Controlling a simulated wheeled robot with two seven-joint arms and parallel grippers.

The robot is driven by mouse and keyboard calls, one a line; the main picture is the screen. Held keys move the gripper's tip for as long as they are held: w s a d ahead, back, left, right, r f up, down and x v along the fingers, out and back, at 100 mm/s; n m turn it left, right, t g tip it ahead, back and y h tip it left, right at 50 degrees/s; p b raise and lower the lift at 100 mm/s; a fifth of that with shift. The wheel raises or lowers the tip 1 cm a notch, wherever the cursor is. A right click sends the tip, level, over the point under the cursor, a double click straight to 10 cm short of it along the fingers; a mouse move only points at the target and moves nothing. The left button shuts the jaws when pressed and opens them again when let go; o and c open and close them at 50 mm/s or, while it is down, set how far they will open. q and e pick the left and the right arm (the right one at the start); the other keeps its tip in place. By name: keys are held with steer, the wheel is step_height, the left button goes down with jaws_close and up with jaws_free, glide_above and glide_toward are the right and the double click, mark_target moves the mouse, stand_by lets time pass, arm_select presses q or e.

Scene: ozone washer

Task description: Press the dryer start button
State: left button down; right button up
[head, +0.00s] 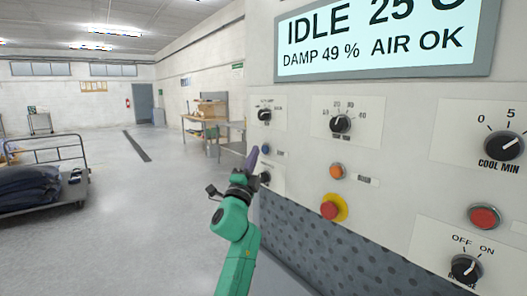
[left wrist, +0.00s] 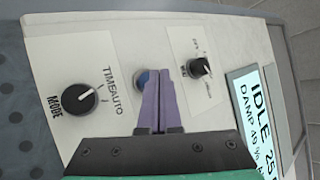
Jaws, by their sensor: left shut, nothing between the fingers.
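The control panel (head: 400,150) of the dryer fills the right of the head view. Its display (head: 380,38) reads IDLE, DAMP 49 % and AIR OK. A small blue button (head: 266,149) sits at the panel's left side. My left gripper (head: 253,155) is shut and empty, its purple fingers pointing up just left of the blue button. In the left wrist view the fingertips (left wrist: 156,72) overlap the blue button (left wrist: 142,80) and hide part of it; I cannot tell whether they touch. No readable label marks a start button. My right gripper is out of view.
Near the blue button are the MODE knob (left wrist: 80,98) and another knob (left wrist: 199,68). An orange button (head: 337,171), a red mushroom button (head: 329,210) on yellow and a red button (head: 485,216) lie further right. Open floor (head: 130,210) lies left, with a cart (head: 60,155) beyond.

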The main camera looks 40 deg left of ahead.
arm_select(q)
steer(key=shift+w+d+b, duration=0.15)
steer(key=shift+w+b, duration=0.25)
steer(key=shift+w, duration=0.05)
steer(key=shift+w+d+b, duration=0.15)
steer(key=shift+w+b, duration=0.3)
steer(key=shift+b, duration=0.05)
stand_by(0.7)
stand_by(0.4)
steer(key=shift+s+a+p, duration=0.25)
steer(key=shift+s+p, duration=0.25)
steer(key=shift+s, duration=0.4)
